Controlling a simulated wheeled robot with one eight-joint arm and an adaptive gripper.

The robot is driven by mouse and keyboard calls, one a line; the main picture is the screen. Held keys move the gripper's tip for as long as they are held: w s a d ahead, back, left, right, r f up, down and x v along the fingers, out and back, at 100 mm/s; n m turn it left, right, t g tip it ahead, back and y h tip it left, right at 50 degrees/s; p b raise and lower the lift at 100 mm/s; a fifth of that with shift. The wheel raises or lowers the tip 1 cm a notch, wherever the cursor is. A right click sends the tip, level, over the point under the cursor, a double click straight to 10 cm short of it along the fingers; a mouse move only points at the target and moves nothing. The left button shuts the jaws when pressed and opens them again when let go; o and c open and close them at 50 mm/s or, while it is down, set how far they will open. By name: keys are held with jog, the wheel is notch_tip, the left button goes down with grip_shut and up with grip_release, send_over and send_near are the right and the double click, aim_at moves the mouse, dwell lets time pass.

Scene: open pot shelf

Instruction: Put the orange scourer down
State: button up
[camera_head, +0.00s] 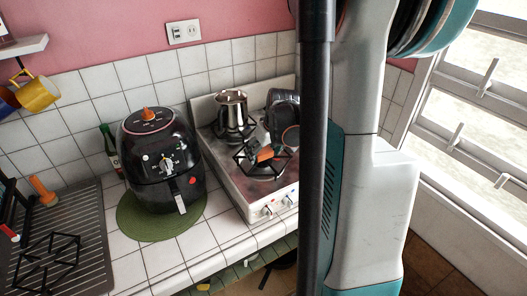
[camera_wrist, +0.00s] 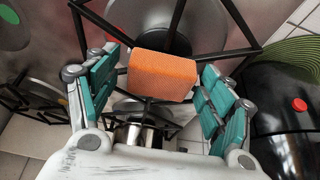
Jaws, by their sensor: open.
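The orange scourer (camera_wrist: 163,76) is a rough block in the wrist view, over the black bars of a burner grate (camera_wrist: 232,52). It appears to rest on the bars, though its underside is hidden. My gripper (camera_wrist: 160,66) is open, with one teal finger on each side of the scourer and a narrow gap visible at both sides. In the head view the scourer (camera_head: 265,154) shows as a small orange patch over the front burner of the white stove (camera_head: 230,175). My arm hides the right side of that view.
A metal pot (camera_head: 231,112) stands on the rear burner. A black air fryer (camera_head: 160,160) stands left of the stove on a green mat (camera_head: 135,222). A dark drying rack (camera_head: 85,235) lies at far left. Some tiled counter in front is clear.

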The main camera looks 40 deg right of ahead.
jog(key=shift+r+p, duration=0.5)
jog(key=shift+r, duration=0.1)
jog(key=p+v, duration=0.2)
jog(key=v, duration=1)
jog(key=shift+p, duration=0.3)
jog(key=shift+a, duration=0.1)
